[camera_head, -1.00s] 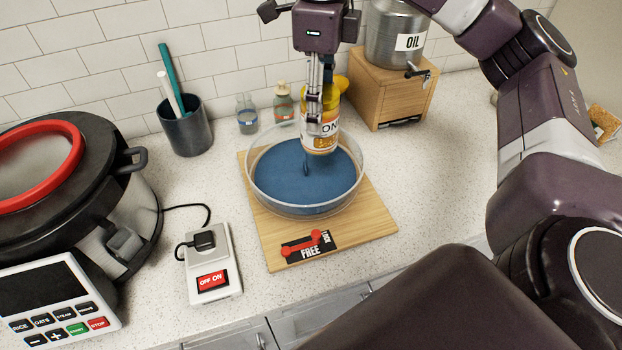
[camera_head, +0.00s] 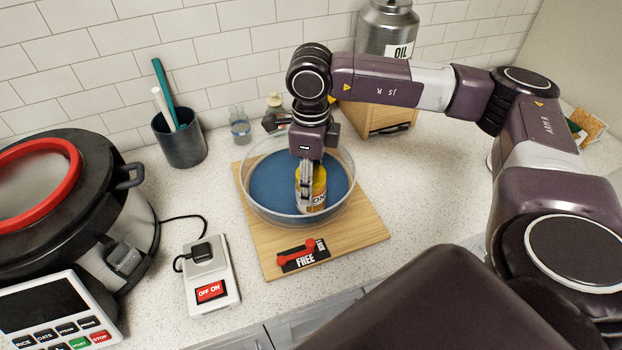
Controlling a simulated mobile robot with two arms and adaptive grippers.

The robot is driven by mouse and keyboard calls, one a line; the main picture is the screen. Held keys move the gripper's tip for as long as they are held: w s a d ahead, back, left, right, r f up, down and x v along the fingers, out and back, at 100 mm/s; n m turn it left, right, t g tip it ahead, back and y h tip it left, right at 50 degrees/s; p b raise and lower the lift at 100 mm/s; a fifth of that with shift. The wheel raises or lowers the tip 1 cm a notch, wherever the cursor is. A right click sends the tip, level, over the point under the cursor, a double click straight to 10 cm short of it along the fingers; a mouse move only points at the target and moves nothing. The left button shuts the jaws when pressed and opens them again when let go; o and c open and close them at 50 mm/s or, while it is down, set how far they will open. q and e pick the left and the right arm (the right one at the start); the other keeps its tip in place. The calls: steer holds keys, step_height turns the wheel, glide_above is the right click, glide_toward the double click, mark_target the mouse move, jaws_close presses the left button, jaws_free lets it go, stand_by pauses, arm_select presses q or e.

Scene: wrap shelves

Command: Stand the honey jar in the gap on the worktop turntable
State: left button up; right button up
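The honey jar (camera_head: 319,193), with a yellow top and a white and orange label, is inside the clear-walled round turntable (camera_head: 265,188) with a blue floor. It is near the front right of that floor and looks upright. I cannot tell whether its base touches the floor. My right gripper (camera_head: 304,200) points down from above, with its fingers along the jar's left side. It appears shut on the jar, though the far finger is hidden. The wrist covers part of the turntable's back. My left gripper is not in view.
The turntable sits on a wooden board (camera_head: 350,238) with a red lever (camera_head: 297,248) by a FREE label. A cooker (camera_head: 75,190) and switch (camera_head: 211,285) are left.

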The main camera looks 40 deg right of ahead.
steer(key=shift+f, duration=0.3)
steer(key=shift+f, duration=0.15)
steer(key=o, duration=1.7)
